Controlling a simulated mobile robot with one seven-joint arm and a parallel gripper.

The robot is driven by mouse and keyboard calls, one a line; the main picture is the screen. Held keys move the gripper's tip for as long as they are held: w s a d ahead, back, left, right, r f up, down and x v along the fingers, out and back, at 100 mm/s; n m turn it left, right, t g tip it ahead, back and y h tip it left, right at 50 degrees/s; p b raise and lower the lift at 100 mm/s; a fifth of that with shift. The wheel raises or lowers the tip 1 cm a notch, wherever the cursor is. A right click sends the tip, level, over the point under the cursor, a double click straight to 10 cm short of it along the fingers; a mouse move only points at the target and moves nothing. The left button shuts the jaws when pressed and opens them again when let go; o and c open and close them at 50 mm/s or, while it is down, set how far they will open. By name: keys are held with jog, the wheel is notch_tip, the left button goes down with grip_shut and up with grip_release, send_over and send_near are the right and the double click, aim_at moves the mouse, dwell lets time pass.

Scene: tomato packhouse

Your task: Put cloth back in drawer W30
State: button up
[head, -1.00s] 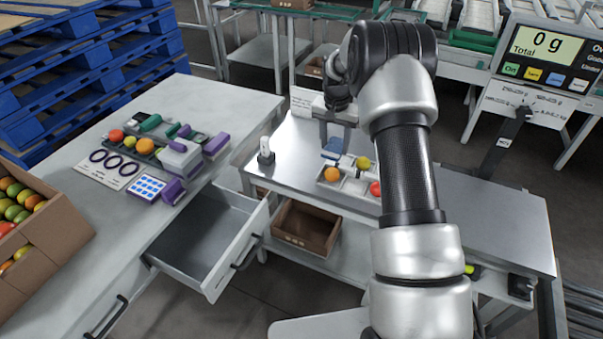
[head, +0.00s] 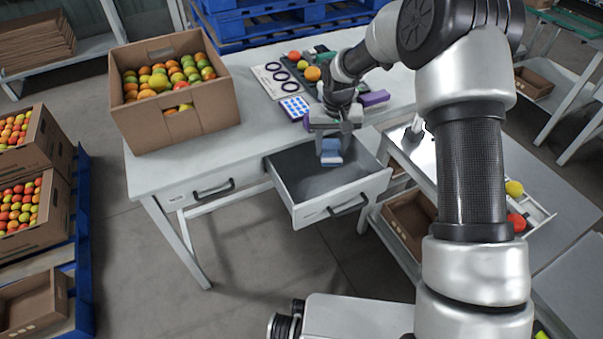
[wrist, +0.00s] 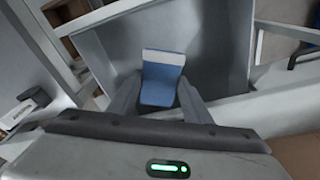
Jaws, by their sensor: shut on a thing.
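My gripper (head: 333,138) is shut on a blue cloth (head: 331,154) with a pale band. In the wrist view the cloth (wrist: 160,86) sits between the two fingers. The cloth hangs over the open drawer (head: 297,176) of the grey table. How high it is above the drawer floor is hard to tell. The drawer looks empty in the head view, and its label is too small to read. In the wrist view the drawer floor (wrist: 218,42) shows behind the cloth.
A shut drawer (head: 200,188) is left of the open one. A carton of tomatoes (head: 184,128) stands on the table. Purple-handled items (head: 374,98) and a white card (head: 268,82) lie behind my gripper. A steel bench with a white tray (head: 538,211) is to the right.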

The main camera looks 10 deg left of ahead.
aim_at(323, 179)
jog(key=shift+s+a+f, duration=0.15)
jog(key=shift+s+a, duration=0.1)
jog(key=shift+a, duration=0.3)
jog(key=shift+s+a+f, duration=0.15)
jog(key=shift+a+f, duration=0.05)
jog(key=shift+f, duration=0.1)
notch_tip(323, 179, down, 9)
jog(key=shift+f+b, duration=0.15)
jog(key=shift+b, duration=1.05)
jog(key=shift+f, duration=0.2)
jog(key=o, duration=0.9)
